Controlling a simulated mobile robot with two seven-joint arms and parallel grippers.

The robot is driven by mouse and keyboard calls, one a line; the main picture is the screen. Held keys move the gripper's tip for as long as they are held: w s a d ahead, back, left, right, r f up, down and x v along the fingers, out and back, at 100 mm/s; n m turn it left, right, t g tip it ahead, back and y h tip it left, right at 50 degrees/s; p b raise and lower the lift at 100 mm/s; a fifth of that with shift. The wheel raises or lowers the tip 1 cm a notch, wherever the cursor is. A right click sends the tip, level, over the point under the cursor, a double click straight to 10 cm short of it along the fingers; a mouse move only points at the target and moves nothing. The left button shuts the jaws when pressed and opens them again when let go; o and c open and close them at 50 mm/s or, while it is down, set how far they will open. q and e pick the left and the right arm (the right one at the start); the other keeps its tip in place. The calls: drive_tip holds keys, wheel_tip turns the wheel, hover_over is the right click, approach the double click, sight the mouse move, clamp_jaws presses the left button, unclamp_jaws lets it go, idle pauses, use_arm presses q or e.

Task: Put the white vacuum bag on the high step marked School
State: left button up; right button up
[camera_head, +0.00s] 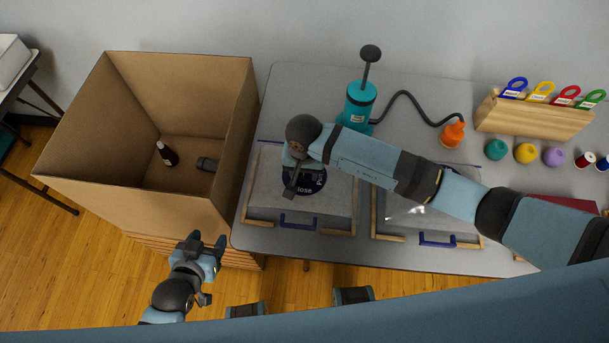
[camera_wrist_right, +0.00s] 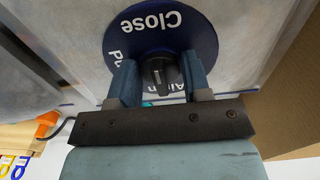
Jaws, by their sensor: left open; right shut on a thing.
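A whitish vacuum bag (camera_head: 333,200) lies flat in a wooden frame at the table's left end. Its round dark blue valve disc (camera_head: 314,184) reads "Close", also in the right wrist view (camera_wrist_right: 190,38). My right gripper (camera_head: 291,188) reaches over the bag from the right. In the wrist view its fingers (camera_wrist_right: 160,85) are shut on the black valve knob (camera_wrist_right: 158,74) at the disc's centre. A second pale bag (camera_head: 405,210) lies to the right, partly under my right arm. My left gripper (camera_head: 212,246) is open and empty, below the cardboard box. I see no step marked School.
A large open cardboard box (camera_head: 150,210) holds a dark bottle (camera_head: 167,154) and a dark cylinder (camera_head: 207,164). A teal pump (camera_head: 358,106) with a black hose to an orange nozzle (camera_head: 453,134) stands behind my arm. A wooden tag rack (camera_head: 535,117) and yarn balls (camera_head: 525,152) are at right.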

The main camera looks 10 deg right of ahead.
sight(304, 179)
drive_tip(key=shift+f, duration=2.35)
drive_tip(key=shift+f, duration=0.1)
drive_tip(key=shift+f, duration=0.15)
drive_tip(key=o, duration=1.1)
drive_tip(key=shift+c, duration=0.2)
drive_tip(key=shift+r, duration=0.2)
